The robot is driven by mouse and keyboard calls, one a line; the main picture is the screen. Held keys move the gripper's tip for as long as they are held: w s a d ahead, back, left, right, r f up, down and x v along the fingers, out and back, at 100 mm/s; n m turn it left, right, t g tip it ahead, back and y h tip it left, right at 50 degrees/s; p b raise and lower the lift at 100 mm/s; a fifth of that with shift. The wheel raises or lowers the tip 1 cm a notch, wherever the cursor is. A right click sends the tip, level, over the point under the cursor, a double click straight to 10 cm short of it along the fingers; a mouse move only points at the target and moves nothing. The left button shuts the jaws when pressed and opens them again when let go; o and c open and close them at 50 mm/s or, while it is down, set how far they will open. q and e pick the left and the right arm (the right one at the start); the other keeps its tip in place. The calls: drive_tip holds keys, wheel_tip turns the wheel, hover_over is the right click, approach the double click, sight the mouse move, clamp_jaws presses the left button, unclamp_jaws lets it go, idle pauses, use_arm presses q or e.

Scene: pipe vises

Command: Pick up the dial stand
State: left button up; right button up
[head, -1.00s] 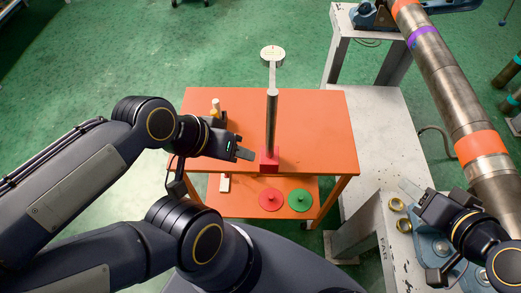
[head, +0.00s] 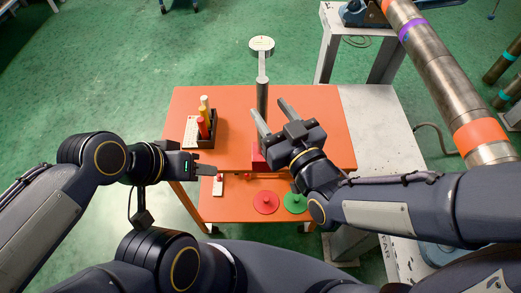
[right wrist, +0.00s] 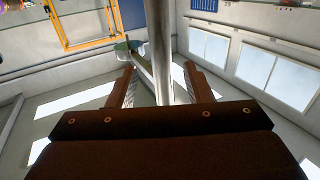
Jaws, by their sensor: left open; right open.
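The dial stand stands upright on the orange table. Its round white dial (head: 261,46) is on top, its grey post (head: 262,100) runs down, and its red base (head: 258,157) is partly hidden by my right gripper. My right gripper (head: 272,112) is open, with its fingers pointing toward the post. In the right wrist view, the post (right wrist: 160,50) rises between the two open fingers (right wrist: 160,88); I cannot tell whether either finger touches it. My left gripper (head: 207,170) is at the table's left front edge, away from the stand; its sensor state is open.
The orange table (head: 325,120) has a dark holder (head: 203,135) with red and yellow handles at left. A red disc (head: 265,202) and green disc (head: 295,203) lie on the lower shelf. A large pipe (head: 440,75) crosses at right above a grey bench (head: 385,130).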

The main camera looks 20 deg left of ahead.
sight(265, 104)
drive_tip(key=p+x, duration=0.1)
drive_tip(key=x, duration=0.3)
drive_tip(key=shift+a, duration=0.2)
drive_tip(key=shift+c, duration=0.5)
clamp_jaws()
idle(0.6)
drive_tip(key=shift+w+r, duration=0.1)
drive_tip(key=shift+r, duration=0.1)
